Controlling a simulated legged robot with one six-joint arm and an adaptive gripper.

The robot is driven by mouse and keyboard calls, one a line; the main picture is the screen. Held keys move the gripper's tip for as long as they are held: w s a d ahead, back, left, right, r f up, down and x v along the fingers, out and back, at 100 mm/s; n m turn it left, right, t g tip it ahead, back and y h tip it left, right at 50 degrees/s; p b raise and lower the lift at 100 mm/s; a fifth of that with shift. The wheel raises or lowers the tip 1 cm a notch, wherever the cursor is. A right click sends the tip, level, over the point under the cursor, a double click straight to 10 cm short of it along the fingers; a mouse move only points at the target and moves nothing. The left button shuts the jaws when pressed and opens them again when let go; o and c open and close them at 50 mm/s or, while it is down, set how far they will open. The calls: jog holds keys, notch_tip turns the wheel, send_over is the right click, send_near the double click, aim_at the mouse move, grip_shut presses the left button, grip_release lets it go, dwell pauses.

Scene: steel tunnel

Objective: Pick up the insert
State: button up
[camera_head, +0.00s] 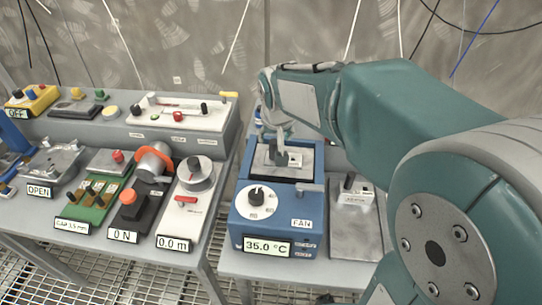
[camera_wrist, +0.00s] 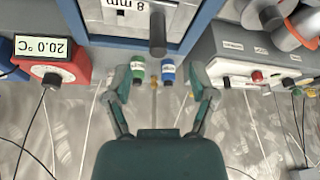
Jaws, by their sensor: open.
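A pale block with a dark upright post (camera_head: 280,157), seemingly the insert, sits in the recessed top of the blue 35.0 °C unit (camera_head: 243,222). In the wrist view its dark post (camera_wrist: 157,35) stands beside a white label ending in "8 mm". A second pale block with a dark knob (camera_head: 355,194) rests on the grey plate to the right; which one is the task's insert I cannot tell for sure. My gripper (camera_wrist: 160,80) is open and empty, with the post ahead of its fingertips in the wrist view. In the head view the arm partly hides the gripper.
Green (camera_wrist: 138,72) and blue (camera_wrist: 168,70) capped pieces show between my fingers in the wrist view. A red 20.0 °C unit (camera_wrist: 70,66) is at left there. Several devices crowd the left bench, including a white 0.0 m device (camera_head: 185,210) and an orange ring (camera_head: 153,165).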

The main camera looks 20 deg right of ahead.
aim_at(274, 148)
jog(key=x, duration=0.5)
jog(key=shift+s+d, duration=0.1)
jog(key=shift+d, duration=0.1)
jog(key=x, duration=0.5)
jog(key=shift+w+f, duration=0.2)
jog(key=shift+w, duration=0.1)
grip_shut()
